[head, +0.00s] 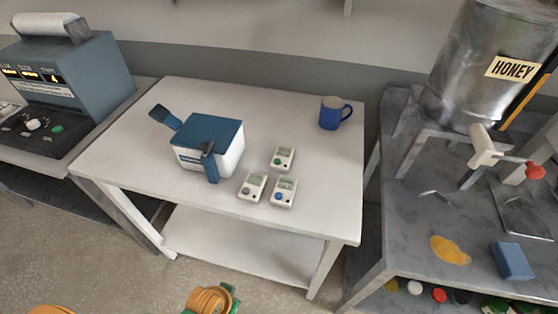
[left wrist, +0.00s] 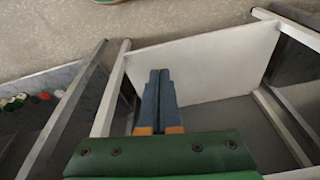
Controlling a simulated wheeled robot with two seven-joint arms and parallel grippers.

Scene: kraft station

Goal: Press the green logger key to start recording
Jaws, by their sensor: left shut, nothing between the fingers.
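Three small white loggers sit on the white table in the head view. The back one (head: 283,157) has a green key (head: 278,162). The front left one (head: 252,186) has a grey key, and the front right one (head: 284,191) has a blue key. My left gripper (left wrist: 159,75) shows in the left wrist view, its two blue fingers together with nothing between them. It points toward the table's lower shelf, and no logger shows in that view. In the head view only part of my arm shows at the bottom edge, well in front of the loggers. My right gripper is not in view.
A blue-lidded white box (head: 208,147) with a handle stands left of the loggers. A blue mug (head: 333,113) stands at the back right. The white table (head: 120,150) has free room around them. A control machine (head: 80,75) is left; a honey tank (head: 482,70) is right.

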